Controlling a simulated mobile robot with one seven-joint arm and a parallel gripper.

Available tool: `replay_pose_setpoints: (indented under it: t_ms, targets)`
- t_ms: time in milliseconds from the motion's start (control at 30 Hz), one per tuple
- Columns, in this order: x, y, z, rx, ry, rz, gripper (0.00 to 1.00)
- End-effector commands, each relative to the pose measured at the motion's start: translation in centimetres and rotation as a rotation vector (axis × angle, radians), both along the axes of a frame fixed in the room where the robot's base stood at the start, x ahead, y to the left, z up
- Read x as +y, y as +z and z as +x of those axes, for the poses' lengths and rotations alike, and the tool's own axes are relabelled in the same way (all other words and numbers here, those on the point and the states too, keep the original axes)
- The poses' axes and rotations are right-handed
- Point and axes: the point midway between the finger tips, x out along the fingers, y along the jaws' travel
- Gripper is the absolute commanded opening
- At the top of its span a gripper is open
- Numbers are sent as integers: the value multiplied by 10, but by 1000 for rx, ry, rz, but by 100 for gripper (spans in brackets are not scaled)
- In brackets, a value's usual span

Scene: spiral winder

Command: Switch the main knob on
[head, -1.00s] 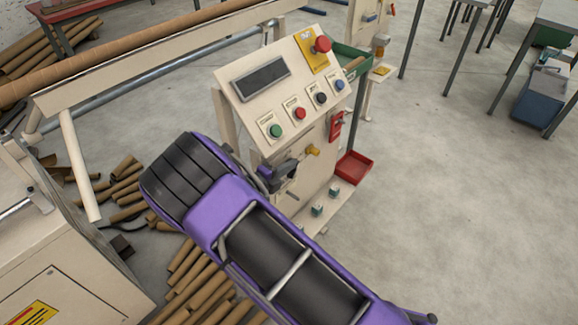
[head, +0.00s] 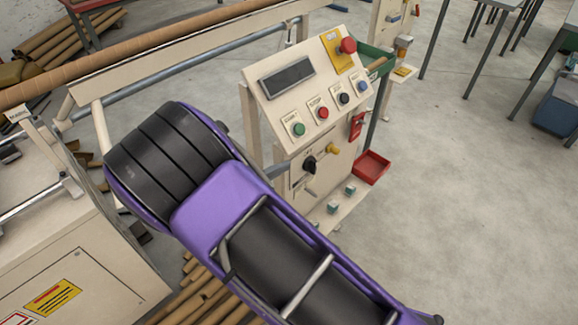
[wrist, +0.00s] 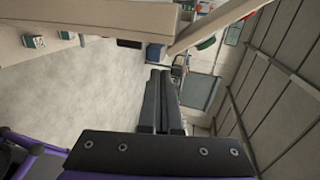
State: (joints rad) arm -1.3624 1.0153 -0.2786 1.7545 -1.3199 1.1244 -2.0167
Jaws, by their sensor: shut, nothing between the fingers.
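A black rotary knob (head: 309,164) sits on the beige front face of the control cabinet (head: 285,100), below the sloped button panel. I take it to be the main knob; its label is too small to read. The knob does not show in the wrist view, and the fingers point past the beige machine toward open floor.
The sloped panel carries a red emergency button (head: 348,46), several coloured push buttons and a dark display (head: 287,77). A yellow knob (head: 333,149) and a red padlock-like part (head: 357,126) are close by. A red tray (head: 371,167) sticks out low.

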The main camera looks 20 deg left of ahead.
Motion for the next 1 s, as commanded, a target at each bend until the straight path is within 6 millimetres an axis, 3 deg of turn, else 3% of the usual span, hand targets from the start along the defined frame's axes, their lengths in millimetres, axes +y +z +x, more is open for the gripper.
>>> replay_pose_setpoints:
  t_ms: [367, 467, 733, 1000]
  targets:
    - [1, 0, -2, -1, -1, -2, 0]
    - [2, -15, -5, -22, -2, -15, 0]
    - [10, -78, -25, -179, -3, -88, 0]
    - [14, -93, -36, -250, 0, -107, 0]
